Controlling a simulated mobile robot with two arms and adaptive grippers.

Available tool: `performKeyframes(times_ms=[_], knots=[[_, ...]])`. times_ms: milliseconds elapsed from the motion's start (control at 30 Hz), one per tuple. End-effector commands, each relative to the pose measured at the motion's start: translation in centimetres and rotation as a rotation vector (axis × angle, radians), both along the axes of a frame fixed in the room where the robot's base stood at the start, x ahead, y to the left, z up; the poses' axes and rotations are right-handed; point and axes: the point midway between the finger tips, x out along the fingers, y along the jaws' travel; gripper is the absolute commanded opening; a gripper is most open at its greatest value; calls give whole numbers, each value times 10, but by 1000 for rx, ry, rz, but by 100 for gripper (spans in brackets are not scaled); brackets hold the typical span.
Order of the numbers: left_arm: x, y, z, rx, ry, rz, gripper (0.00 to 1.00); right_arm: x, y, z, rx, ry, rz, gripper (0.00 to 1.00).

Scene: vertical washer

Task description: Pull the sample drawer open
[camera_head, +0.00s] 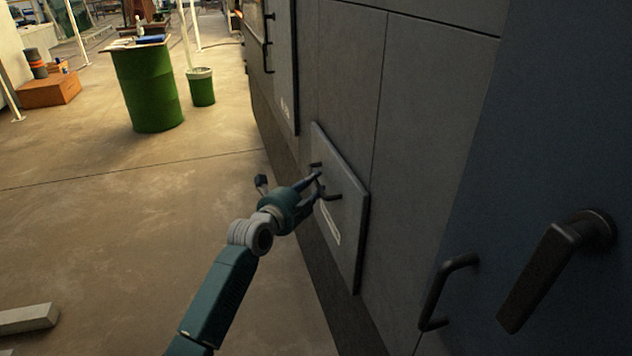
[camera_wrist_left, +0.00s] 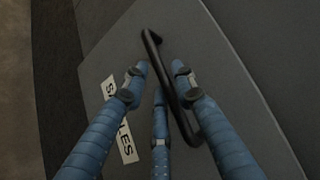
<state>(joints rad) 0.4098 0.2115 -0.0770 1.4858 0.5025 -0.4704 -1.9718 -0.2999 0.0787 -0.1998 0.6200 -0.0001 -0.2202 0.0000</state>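The sample drawer (camera_head: 350,205) is a grey front panel low on the machine's wall. It stands slightly proud of the wall; I cannot tell if it is a little open. Its white label (camera_head: 330,222) shows "S…LES" in the left wrist view (camera_wrist_left: 127,140), partly hidden by a finger. The dark bar handle (camera_head: 331,196) also shows in the left wrist view (camera_wrist_left: 160,62). My left gripper (camera_head: 317,184) is at the handle, its blue fingers (camera_wrist_left: 160,72) apart on both sides of the bar, with small gaps visible. My right gripper is out of view.
Another dark handle (camera_head: 446,290) and a large lever (camera_head: 555,268) are on the machine at right. A green barrel (camera_head: 148,88), a green bin (camera_head: 202,87) and an orange-brown box (camera_head: 50,91) stand at the back left.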

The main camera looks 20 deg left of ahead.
Motion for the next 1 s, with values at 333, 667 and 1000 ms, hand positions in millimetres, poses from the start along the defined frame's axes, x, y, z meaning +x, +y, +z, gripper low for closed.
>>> performKeyframes(times_ms=[333, 667, 1000], knots=[[18, -3, -3, 0, 1, 1, 26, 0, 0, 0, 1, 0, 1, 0], [18, -3, -3, 0, 0, 1, 0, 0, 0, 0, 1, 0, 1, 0], [16, 0, -4, 3, 0, 1, 0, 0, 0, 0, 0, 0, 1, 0]])
